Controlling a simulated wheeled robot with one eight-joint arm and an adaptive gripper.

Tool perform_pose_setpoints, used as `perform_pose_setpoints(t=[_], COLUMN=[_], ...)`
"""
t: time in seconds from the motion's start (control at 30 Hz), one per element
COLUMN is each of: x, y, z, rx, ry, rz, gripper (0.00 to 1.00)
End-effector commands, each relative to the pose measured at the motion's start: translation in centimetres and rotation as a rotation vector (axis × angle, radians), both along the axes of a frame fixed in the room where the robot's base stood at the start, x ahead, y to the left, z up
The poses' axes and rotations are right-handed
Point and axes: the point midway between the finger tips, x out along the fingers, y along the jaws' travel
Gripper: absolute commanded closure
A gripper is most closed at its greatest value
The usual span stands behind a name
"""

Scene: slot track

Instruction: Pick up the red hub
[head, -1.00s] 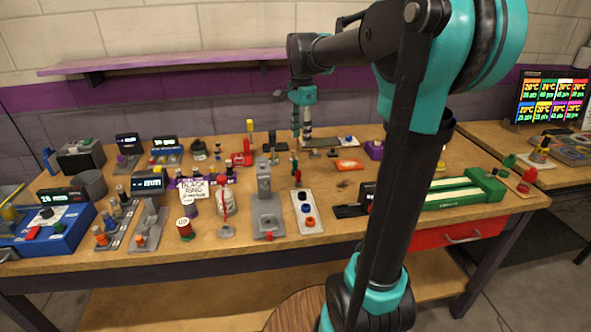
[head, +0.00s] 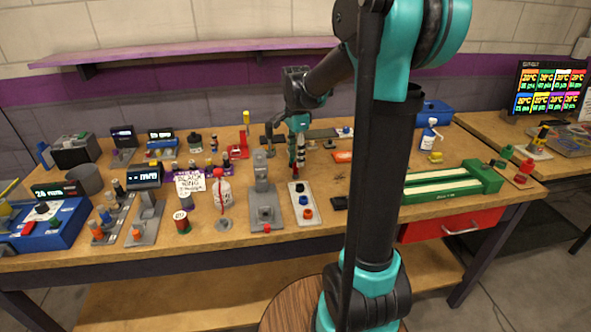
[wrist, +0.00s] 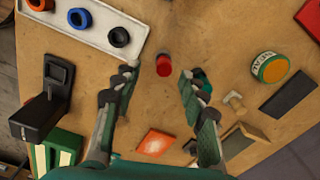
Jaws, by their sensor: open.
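The red hub looks like a small red cylinder (wrist: 163,64) standing on the wooden bench in the wrist view. It lies just ahead of the gap between my fingertips, with no contact visible. My gripper (wrist: 157,77) is open and empty, one finger to each side of the hub's line. In the head view my gripper (head: 296,168) hangs low over the bench behind the white tray, and I cannot clearly make out the hub there.
The white tray (head: 295,212) with black, blue and orange rings is close by; it also shows in the wrist view (wrist: 72,36). An orange card (wrist: 156,143), a dark post fixture (wrist: 45,100) and a round labelled tin (wrist: 270,67) surround the hub. The green track (head: 455,187) is at right.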

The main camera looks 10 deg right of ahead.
Motion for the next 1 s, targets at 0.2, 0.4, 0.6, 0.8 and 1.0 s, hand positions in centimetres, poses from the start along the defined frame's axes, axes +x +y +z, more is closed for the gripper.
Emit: perform_pose_setpoints(t=[0.2, 0.4, 0.6, 0.8, 1.0], x=[0.6, 0.6, 0.6, 0.6, 0.6], y=[0.3, 0.2, 0.2, 0.2, 0.2], z=[-3.0, -4.8, -4.9, -4.9, -4.9], rx=[0.0, 0.0, 0.0, 0.0, 0.0], ry=[0.0, 0.0, 0.0, 0.0, 0.0], rz=[0.0, 0.0, 0.0, 0.0, 0.0], gripper=[0.58, 0.58, 0.58, 0.76, 1.0])
